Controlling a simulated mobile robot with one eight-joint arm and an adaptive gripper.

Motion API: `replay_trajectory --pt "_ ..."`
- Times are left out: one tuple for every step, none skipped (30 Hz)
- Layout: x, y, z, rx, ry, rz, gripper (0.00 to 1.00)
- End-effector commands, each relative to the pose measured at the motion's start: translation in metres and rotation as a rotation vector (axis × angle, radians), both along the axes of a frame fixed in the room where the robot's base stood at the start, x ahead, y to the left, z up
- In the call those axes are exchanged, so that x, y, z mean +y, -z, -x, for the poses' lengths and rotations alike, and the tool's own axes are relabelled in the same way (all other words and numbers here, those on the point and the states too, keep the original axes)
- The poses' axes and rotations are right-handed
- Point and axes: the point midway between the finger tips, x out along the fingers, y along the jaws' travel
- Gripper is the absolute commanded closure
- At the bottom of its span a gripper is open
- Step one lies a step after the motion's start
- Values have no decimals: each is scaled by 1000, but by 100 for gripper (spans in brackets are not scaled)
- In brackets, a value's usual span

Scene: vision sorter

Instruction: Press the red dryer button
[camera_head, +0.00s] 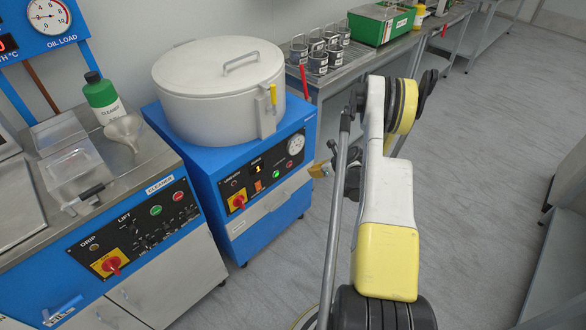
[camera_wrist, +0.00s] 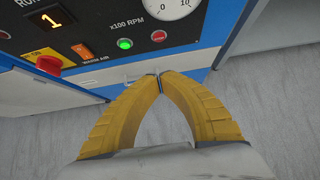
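The dryer (camera_head: 215,165) is a blue cabinet with a round pale lidded drum on top, left of my arm in the head view. Its red button (camera_wrist: 158,36) shows in the wrist view, right of a lit green button (camera_wrist: 124,44) and below the dial. My gripper (camera_wrist: 160,76) has yellow fingers whose tips meet, with nothing between them. In the wrist view the tips appear below the red button, apart from it by the look of it. In the head view my gripper (camera_head: 321,168) is just right of the dryer's front panel, partly hidden by my arm.
The dryer panel also has a red rotary switch on yellow (camera_head: 239,201) and a dial (camera_head: 296,145). The cleaner station (camera_head: 130,235) stands left with its own buttons. A bench with several metal cups (camera_head: 318,60) is behind. Open floor (camera_head: 480,190) lies right.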

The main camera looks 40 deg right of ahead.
Motion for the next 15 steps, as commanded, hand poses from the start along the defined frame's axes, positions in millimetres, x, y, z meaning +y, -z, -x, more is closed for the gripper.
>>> replay_trajectory --pt "0 0 0 0 -1 1 100" --pt "0 0 -1 0 -1 1 100" --pt "0 1 -1 0 -1 1 100" --pt "0 3 -3 0 -2 1 100" --pt "1 5 -4 0 -2 1 100" --pt "1 8 -7 0 -2 1 100" --pt "1 11 -10 0 -4 1 100" --pt "2 14 -13 0 -4 1 100" --pt "3 20 -18 0 -4 0 100" --pt "3 24 -22 0 -4 0 100" --pt "3 29 -26 0 -4 1 100" --pt "3 35 -32 0 -4 1 100" --pt "4 40 -37 0 -4 1 100" --pt "4 45 -42 0 -4 1 100" --pt "5 52 -48 1 -4 1 100"
